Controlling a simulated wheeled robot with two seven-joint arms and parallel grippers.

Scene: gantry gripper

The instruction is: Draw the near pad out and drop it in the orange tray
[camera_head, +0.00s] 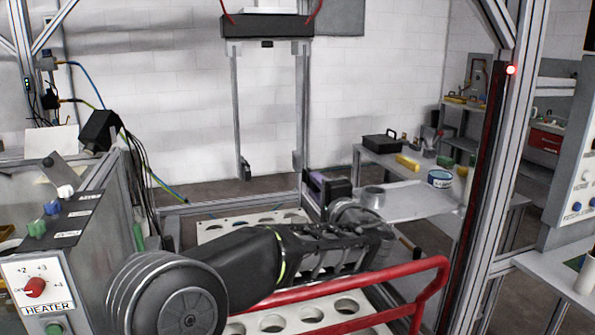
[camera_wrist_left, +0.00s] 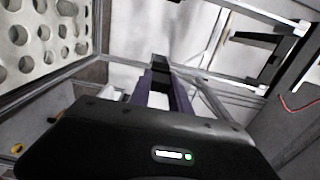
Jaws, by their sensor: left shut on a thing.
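A gantry gripper (camera_head: 267,25) hangs at the back, with two long grey jaws reaching down. The far-left jaw has a dark pad (camera_head: 244,168) at its lower end. My left gripper (camera_head: 311,184) has purple fingers and reaches to the lower end of the right jaw (camera_head: 301,120). In the left wrist view the fingers (camera_wrist_left: 160,80) are shut on a dark block, the near pad (camera_wrist_left: 159,61), at their tips. Whether the pad is still in its jaw is hard to tell. I cannot make out an orange tray in either view. My right gripper is not in view.
A white plate with round holes (camera_head: 240,327) lies below my arm, with a red tubular rail (camera_head: 425,280) in front. A heater box (camera_head: 40,290) stands left.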

